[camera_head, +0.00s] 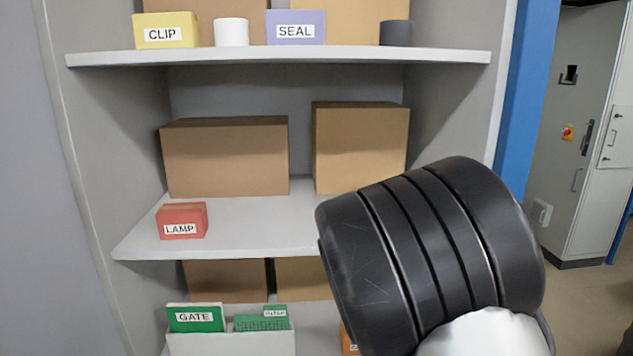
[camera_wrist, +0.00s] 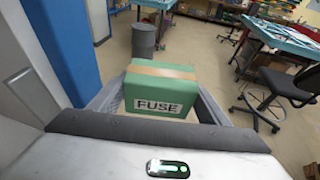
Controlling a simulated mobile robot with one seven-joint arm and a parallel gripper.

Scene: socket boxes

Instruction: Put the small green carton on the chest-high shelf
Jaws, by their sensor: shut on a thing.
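A small green carton (camera_wrist: 160,92) labelled FUSE, with tan tape across its top, shows in the wrist view. My gripper (camera_wrist: 158,104) is shut on it, with a grey finger at each side. In the head view my dark arm covers the lower right, and neither the gripper nor the held carton shows. The shelf unit stands ahead. Its middle shelf (camera_head: 255,225) carries a red LAMP box (camera_head: 182,221) at the front left.
Two large brown boxes (camera_head: 225,157) (camera_head: 360,148) stand behind on the middle shelf; its front middle is bare. The upper shelf (camera_head: 290,56) holds CLIP (camera_head: 165,32) and SEAL (camera_head: 295,27) boxes and two cups.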

